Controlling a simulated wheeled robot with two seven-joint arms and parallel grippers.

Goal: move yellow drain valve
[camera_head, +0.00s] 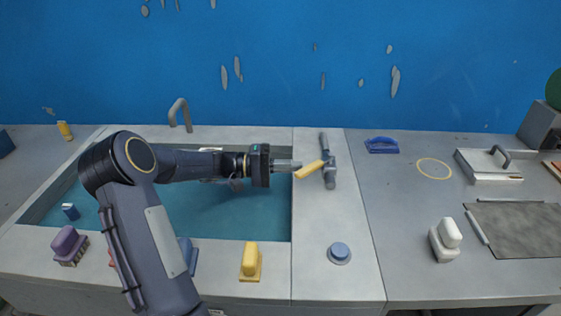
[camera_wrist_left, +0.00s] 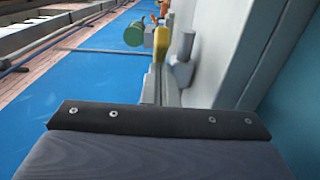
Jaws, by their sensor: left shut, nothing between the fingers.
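The yellow drain valve handle (camera_head: 308,170) is a short bar on a grey valve body and pipe (camera_head: 328,162), on the counter strip right of the basin. It lies slanted, its free end pointing left and down. My left gripper (camera_head: 297,165) reaches over the basin from the left. It is shut and empty, its fingertips at the handle's left end; I cannot tell whether they touch. My right gripper is not in view.
The teal basin (camera_head: 265,215) has a grey tap (camera_head: 180,112) behind it. A yellow block-handled tool (camera_head: 250,262), a purple one (camera_head: 68,245) and a round blue knob (camera_head: 340,252) are in front.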

